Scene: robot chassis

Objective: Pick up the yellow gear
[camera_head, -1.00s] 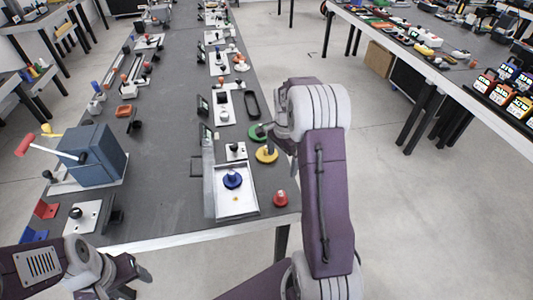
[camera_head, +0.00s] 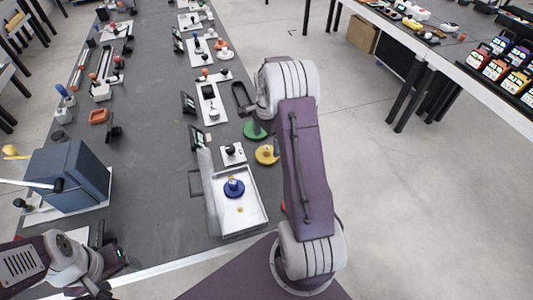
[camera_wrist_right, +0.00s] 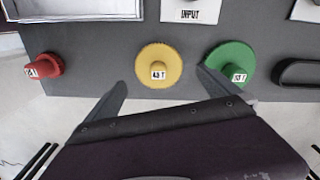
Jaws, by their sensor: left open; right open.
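The yellow gear (camera_head: 266,155) lies flat on the grey table near its right edge, partly covered by my right arm in the head view. In the right wrist view the yellow gear (camera_wrist_right: 159,66) carries a small white label and sits between the fingertips of my right gripper (camera_wrist_right: 163,80) in the picture. That gripper is open and empty; its height above the gear is hard to judge. My left gripper (camera_head: 112,280) is open and empty at the lower left, by the table's front edge.
A green gear (camera_wrist_right: 230,66) lies right of the yellow one, close to my right finger. A red labelled part (camera_wrist_right: 45,67) lies to the left. A white tray (camera_head: 250,216) holds a blue gear (camera_head: 234,188). A blue box (camera_head: 70,175) stands at the left.

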